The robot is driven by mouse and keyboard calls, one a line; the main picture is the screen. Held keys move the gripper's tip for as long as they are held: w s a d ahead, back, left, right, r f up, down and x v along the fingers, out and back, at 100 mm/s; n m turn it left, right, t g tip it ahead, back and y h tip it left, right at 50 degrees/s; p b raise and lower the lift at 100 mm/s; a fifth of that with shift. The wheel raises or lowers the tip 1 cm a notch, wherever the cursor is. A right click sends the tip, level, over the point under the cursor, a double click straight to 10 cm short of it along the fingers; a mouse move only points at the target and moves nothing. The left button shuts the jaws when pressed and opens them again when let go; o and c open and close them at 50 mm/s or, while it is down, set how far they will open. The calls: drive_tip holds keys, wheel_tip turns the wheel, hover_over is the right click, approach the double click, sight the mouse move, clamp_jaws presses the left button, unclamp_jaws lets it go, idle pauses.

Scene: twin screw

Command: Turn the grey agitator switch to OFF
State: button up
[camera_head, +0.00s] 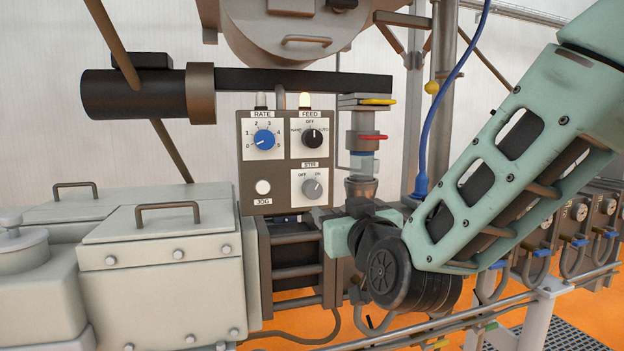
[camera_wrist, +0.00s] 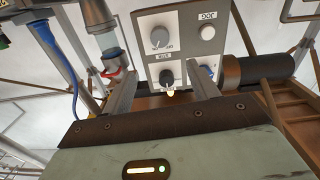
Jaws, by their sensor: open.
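The grey agitator switch (camera_head: 312,188) is the round knob under the STIR label, low on the right of the control panel. OFF is printed at its upper left and ON at its upper right; its pointer appears to lean toward ON. In the wrist view, which is turned over, the grey knob (camera_wrist: 160,37) shows beyond the fingertips. My gripper (camera_wrist: 161,68) is open and empty, its two fingers apart and clear of the knob. In the head view my gripper (camera_head: 340,236) is just below and right of the panel, its fingers hard to make out.
The panel (camera_head: 246,165) also carries a blue RATE knob (camera_head: 264,139), a black FEED knob (camera_head: 312,138) and a white JOG button (camera_head: 263,187). A clear tube with red and yellow handles (camera_head: 362,165) stands close at its right. Grey machine housings (camera_head: 150,260) lie at the left.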

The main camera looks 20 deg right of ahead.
sight(314, 191)
drive_tip(key=w+p, duration=0.9)
drive_tip(key=w, duration=0.6)
drive_tip(key=shift+w+d, duration=0.1)
drive_tip(key=shift+w, duration=0.3)
drive_tip(key=shift+f, duration=0.1)
drive_tip(key=c, duration=1)
